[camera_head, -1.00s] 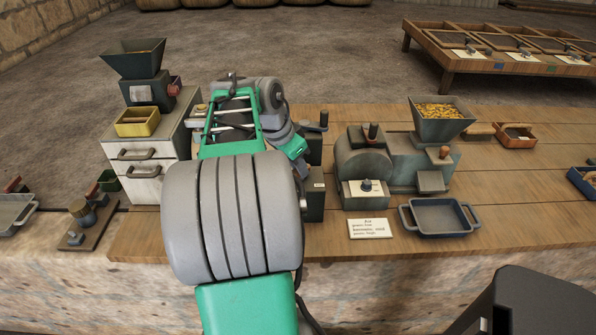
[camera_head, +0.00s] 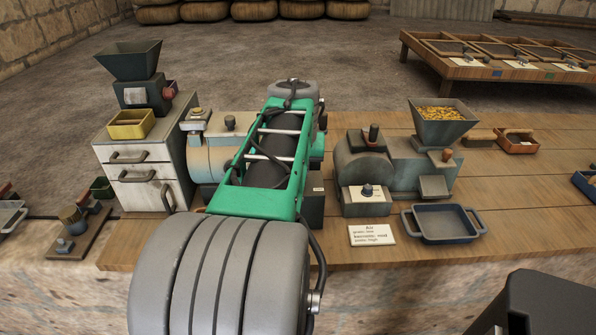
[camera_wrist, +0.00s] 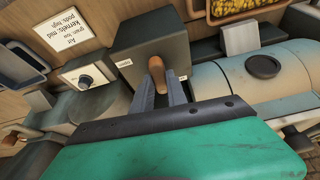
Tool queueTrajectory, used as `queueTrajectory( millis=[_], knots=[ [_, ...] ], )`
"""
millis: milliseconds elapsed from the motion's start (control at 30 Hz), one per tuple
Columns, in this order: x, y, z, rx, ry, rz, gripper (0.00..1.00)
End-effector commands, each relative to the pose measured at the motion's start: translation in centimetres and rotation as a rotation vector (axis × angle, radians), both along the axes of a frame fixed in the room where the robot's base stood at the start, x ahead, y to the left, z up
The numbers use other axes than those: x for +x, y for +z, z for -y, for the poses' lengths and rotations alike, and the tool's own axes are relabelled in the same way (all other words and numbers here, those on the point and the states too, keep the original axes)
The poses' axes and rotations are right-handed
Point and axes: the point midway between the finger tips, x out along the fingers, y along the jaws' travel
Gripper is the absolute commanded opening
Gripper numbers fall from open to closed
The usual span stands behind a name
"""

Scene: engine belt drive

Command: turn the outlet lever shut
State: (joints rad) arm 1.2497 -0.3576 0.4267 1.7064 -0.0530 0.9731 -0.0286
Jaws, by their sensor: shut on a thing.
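In the wrist view, my gripper (camera_wrist: 161,93) has its two grey fingers closed on a lever with an orange-brown handle (camera_wrist: 177,77). The lever stands at the front of a dark box (camera_wrist: 150,42) that carries small white labels. I take this as the outlet lever; its pivot is hidden by the fingers. In the head view, part of the dark box (camera_head: 314,208) shows right of my arm. My gripper and the lever are hidden there behind my arm.
A pale blue tank (camera_head: 207,155) stands left of my arm beside a white drawer cabinet (camera_head: 143,190). At right are a grey-green machine (camera_head: 365,160) with a grain hopper (camera_head: 440,122), a white card (camera_head: 371,235) and a blue tray (camera_head: 443,224).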

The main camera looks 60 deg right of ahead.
Motion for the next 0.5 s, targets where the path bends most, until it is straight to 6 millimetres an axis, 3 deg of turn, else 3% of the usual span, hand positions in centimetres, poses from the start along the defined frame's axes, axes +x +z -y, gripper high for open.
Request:
queueTrajectory(
  millis=[500],
  knots=[
    [-0.06,0.00,0.01,0.001,0.089,0.000,0.00]
  ],
)
